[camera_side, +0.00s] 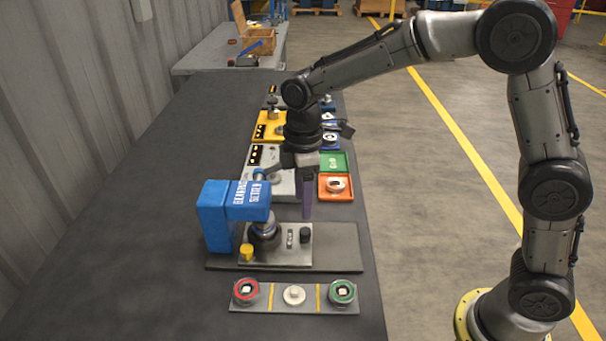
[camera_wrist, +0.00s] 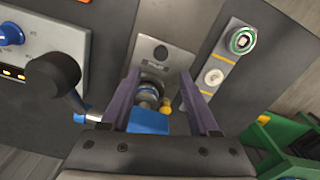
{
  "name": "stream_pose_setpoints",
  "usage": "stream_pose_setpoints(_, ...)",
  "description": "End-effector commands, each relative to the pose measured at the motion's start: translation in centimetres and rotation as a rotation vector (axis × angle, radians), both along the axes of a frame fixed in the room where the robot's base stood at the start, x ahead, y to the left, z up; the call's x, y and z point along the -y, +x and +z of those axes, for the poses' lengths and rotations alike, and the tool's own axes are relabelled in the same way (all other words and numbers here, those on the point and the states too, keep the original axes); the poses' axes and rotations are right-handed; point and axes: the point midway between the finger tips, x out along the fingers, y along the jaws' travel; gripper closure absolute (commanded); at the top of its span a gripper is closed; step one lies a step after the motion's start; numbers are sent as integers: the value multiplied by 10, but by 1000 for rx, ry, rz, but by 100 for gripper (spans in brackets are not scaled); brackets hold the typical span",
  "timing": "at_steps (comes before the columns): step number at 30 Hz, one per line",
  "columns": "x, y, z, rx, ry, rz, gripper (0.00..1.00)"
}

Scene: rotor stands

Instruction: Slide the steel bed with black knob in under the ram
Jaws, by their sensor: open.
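The steel bed (camera_side: 289,256) is a flat grey plate in front of the blue press (camera_side: 232,203) in the side view. Its black knob (camera_side: 305,236) stands at the right end. A round dark part (camera_side: 263,236) sits at the plate's left, below the press head; the ram itself is mostly hidden. My gripper (camera_side: 307,214) points down above the black knob, with one purple finger showing. Nothing is held.
A black ball-ended lever (camera_wrist: 52,75) is close on the left in the wrist view. A yellow knob (camera_side: 247,252) stands at the bed's left. A strip of round buttons (camera_side: 293,296) lies in front. Green (camera_side: 333,163) and orange (camera_side: 336,187) trays are behind.

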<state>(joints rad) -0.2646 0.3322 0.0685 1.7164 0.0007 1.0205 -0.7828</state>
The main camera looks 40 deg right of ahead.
Motion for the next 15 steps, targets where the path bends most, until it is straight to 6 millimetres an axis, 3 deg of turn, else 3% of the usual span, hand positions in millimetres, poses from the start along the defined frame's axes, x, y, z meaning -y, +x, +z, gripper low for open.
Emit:
stream_pose_setpoints(6, 0, 0, 40, 3, 2, 0, 39)
stream_pose_setpoints(15, 0, 0, 60, 1, 1, 0, 39)
